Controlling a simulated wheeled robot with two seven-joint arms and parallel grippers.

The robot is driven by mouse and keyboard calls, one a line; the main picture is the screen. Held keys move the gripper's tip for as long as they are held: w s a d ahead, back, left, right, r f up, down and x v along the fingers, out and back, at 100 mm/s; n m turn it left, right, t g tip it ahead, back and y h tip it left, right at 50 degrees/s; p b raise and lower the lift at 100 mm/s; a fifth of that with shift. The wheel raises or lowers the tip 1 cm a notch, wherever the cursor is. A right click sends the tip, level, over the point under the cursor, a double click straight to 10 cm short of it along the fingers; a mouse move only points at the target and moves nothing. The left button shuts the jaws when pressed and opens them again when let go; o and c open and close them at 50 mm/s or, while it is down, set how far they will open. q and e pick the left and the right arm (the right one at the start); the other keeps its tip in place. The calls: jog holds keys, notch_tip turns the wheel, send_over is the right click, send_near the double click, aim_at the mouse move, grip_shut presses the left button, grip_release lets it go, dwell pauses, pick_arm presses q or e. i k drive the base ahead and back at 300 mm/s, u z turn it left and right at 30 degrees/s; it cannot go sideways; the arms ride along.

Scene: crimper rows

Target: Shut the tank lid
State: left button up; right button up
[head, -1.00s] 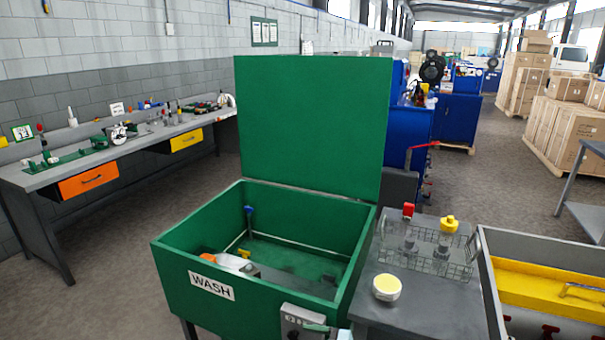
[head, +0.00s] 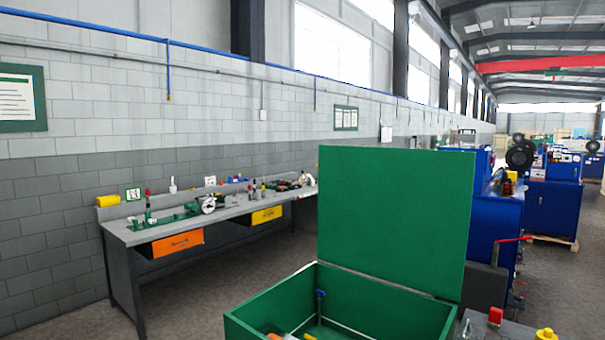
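The green wash tank (head: 262,312) stands at the bottom centre-right of the head view, its lower part cut off by the frame. Its green lid (head: 395,220) stands open, upright along the tank's back edge. Inside the tank I see a blue-topped item (head: 320,294) in the back corner and a bit of orange and yellow at the bottom edge. Neither of my grippers is in view.
A grey workbench (head: 230,212) with an orange drawer (head: 174,243) and a yellow drawer (head: 266,215) runs along the left wall. Blue machines (head: 553,207) stand behind at right. A red-capped item (head: 495,316) and a yellow-capped item (head: 545,334) are right of the tank. Floor between bench and tank is clear.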

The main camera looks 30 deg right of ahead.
aim_at(400, 217)
jog(key=u, duration=0.15)
jog(key=i, duration=5.2)
jog(key=z, duration=2.55)
jog(key=i, duration=3.75)
jog(key=z, duration=1.8)
